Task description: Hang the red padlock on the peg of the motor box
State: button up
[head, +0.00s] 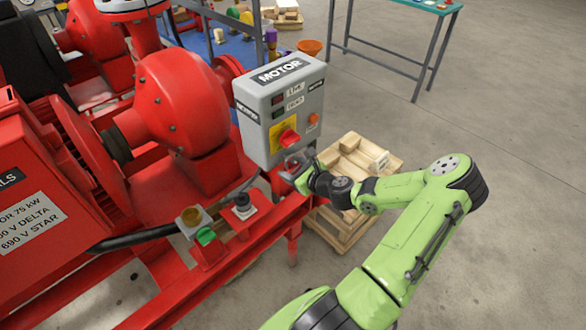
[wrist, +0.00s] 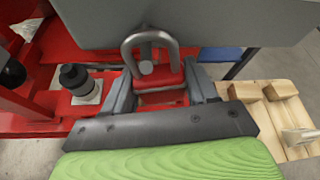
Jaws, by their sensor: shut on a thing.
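The red padlock (wrist: 160,88) is between the two fingers of my gripper (wrist: 160,92) in the wrist view, with its grey shackle (wrist: 129,55) pointing up toward the motor box (wrist: 215,22). A short grey peg (wrist: 146,66) shows inside the shackle's loop, below the box. I cannot tell whether the shackle is around the peg or just in front of it. In the head view, my gripper (head: 294,168) is at the lower edge of the grey motor box (head: 262,140), below its red switch (head: 288,138). The padlock is mostly hidden there.
A wooden pallet (head: 338,226) with blocks lies on the floor beneath my arm. Red pump skid rails (head: 268,228) run left of the gripper. A black knob (head: 242,203) and a green button (head: 206,236) stand on the skid. Floor to the right is clear.

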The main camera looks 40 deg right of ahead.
jog(key=o, duration=1.2)
jog(key=shift+s, duration=0.15)
jog(key=p+v, duration=0.3)
jog(key=v, duration=1.2)
jog(key=shift+s+r, duration=0.15)
jog(key=shift+s, duration=0.1)
jog(key=shift+a, duration=0.1)
